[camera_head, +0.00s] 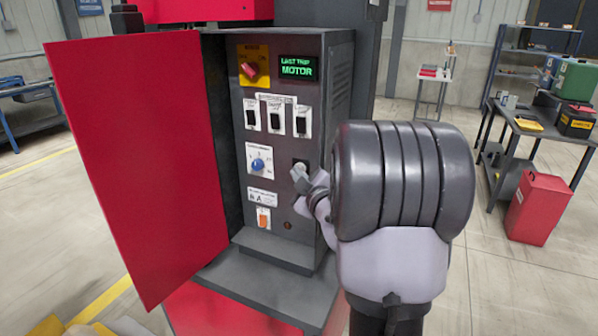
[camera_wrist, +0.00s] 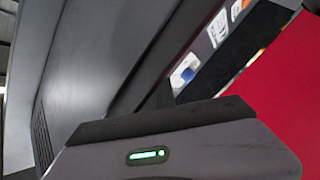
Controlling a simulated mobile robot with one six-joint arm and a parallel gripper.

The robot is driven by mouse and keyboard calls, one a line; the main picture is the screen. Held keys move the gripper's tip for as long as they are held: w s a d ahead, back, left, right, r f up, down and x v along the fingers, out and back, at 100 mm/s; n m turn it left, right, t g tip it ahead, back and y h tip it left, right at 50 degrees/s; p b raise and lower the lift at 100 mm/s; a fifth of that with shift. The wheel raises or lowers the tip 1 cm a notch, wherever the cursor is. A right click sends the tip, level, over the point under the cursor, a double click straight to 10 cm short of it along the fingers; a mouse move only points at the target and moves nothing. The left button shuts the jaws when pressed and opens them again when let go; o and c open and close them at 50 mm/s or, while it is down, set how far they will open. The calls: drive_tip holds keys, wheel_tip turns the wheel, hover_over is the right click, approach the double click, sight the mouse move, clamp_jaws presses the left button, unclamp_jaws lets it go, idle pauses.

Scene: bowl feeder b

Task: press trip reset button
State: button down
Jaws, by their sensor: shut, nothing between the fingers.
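The control panel (camera_head: 275,185) is the front of a dark grey cabinet in the head view. A display (camera_head: 298,68) reads "LAST TRIP MOTOR" in green. My gripper (camera_head: 300,178) is shut and empty, its tips at the right side of the panel beside the blue knob (camera_head: 258,163). A dark square plate (camera_head: 300,161) shows just above the tips; they cover whatever is on its lower part. I cannot tell whether they touch it. A small dark reddish round part (camera_head: 288,226) sits lower down. No readable label marks the trip reset button. The wrist view shows the blue knob (camera_wrist: 186,73), but no fingertips.
The red cabinet door (camera_head: 135,165) stands open at the left. A red-and-yellow rotary switch (camera_head: 252,66), several black rocker switches (camera_head: 276,118) and an orange switch (camera_head: 263,218) are on the panel. A workbench (camera_head: 530,125) and red bin (camera_head: 538,207) stand far right.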

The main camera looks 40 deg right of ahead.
idle(0.4)
drive_tip(key=a+b, duration=0.3)
drive_tip(key=a, duration=0.1)
drive_tip(key=shift+s+f, duration=0.4)
idle(0.5)
drive_tip(key=s+a+m+g+y, duration=0.1)
drive_tip(key=s+a+m+g, duration=0.15)
drive_tip(key=a, duration=0.55)
drive_tip(key=s+a+m+g+y, duration=0.15)
drive_tip(key=s+a+m, duration=0.25)
drive_tip(key=a, duration=0.4)
drive_tip(key=s+a+f+m+g+y, duration=0.1)
drive_tip(key=s+a+f+g+y, duration=0.2)
drive_tip(key=s+a, duration=0.5)
drive_tip(key=s+a+f+m+g+y, duration=0.2)
drive_tip(key=s+a+f+g+y, duration=0.1)
drive_tip(key=s+a, duration=0.6)
drive_tip(key=shift+s+a+f, duration=0.15)
drive_tip(key=shift+s+a, duration=0.05)
drive_tip(key=shift+a, duration=0.6)
